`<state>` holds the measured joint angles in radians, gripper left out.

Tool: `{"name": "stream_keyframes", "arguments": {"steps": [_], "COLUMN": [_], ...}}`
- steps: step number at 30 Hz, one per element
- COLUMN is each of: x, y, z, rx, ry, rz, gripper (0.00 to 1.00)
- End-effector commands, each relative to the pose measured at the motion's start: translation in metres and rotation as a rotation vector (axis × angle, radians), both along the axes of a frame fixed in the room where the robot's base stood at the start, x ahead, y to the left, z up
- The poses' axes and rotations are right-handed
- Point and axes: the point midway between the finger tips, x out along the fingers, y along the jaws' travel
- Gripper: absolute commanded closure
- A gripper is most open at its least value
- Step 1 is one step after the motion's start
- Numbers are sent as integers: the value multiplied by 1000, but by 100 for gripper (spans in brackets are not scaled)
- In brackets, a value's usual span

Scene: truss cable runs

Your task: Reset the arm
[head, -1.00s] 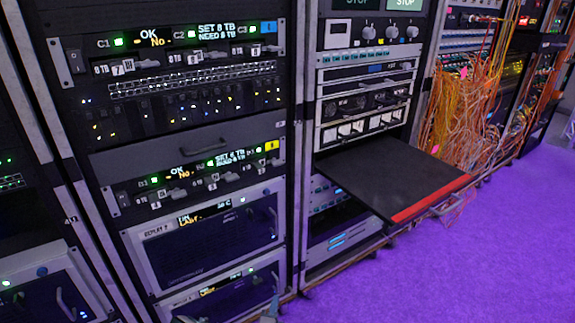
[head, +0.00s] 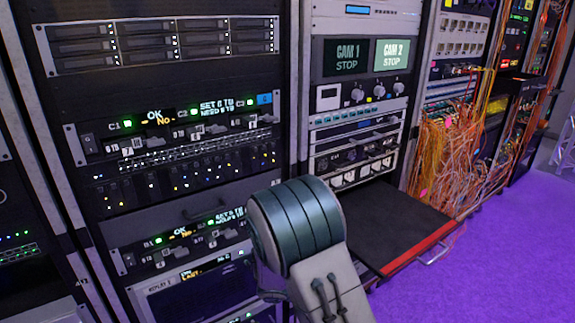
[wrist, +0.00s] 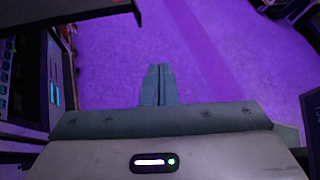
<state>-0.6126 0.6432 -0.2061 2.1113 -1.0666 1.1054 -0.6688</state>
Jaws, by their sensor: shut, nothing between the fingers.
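My gripper (wrist: 158,84) shows in the wrist view with its two fingers shut together and nothing between them, over the purple floor (wrist: 210,60). In the head view a link of my arm stands in front of the lower rack, and the gripper itself is out of that view. The arm hides part of the lower rack units and the left side of the pulled-out shelf.
A black shelf with a red front edge (head: 418,248) sticks out of the middle rack (head: 353,115). Orange cables (head: 455,150) hang from the rack further right. The left rack (head: 165,45) stands close. The purple floor at right (head: 480,285) is clear.

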Motion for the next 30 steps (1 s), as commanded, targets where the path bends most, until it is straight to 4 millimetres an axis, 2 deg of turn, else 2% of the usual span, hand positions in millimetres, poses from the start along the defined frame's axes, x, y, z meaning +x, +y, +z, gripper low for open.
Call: {"name": "stream_keyframes", "arguments": {"steps": [1,6,13,24,30], "x": [-9,-42,-86,-148,-172], "y": [-8,-22,-30,-22,-12], "z": [26,76,141,239,281], "rx": [64,258,498,851,1011], "ry": [-53,-219,-450,-812,-973], "rz": [-79,-345,-704,-1267,-1524], "gripper": [100,100,100,100,100]}}
